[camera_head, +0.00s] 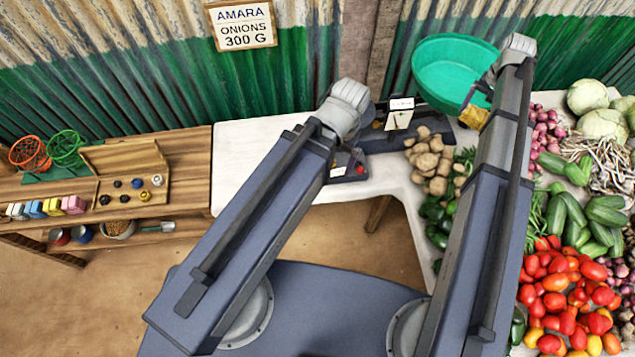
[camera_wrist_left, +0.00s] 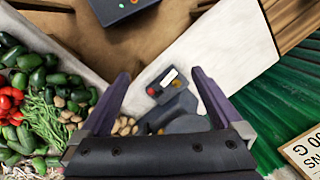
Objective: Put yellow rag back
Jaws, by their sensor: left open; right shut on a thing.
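The yellow rag (camera_head: 473,117) is a small crumpled piece beside the rim of the green basin, at the right of the head view. My right gripper (camera_head: 484,93) is shut on the rag; my arm hides part of the jaws. My left gripper (camera_wrist_left: 161,76) is open and empty in the left wrist view, above the dark scale (camera_wrist_left: 172,104). In the head view my left arm covers that gripper. The scale's red-buttoned end (camera_head: 349,168) shows beside my left arm.
The green basin (camera_head: 440,68) stands at the back, near a white dial card (camera_head: 400,113). Potatoes (camera_head: 430,160), tomatoes (camera_head: 565,285) and other vegetables crowd the right. The white tabletop (camera_head: 245,160) is clear at left. A wooden shelf (camera_head: 185,160) holds weights and blocks.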

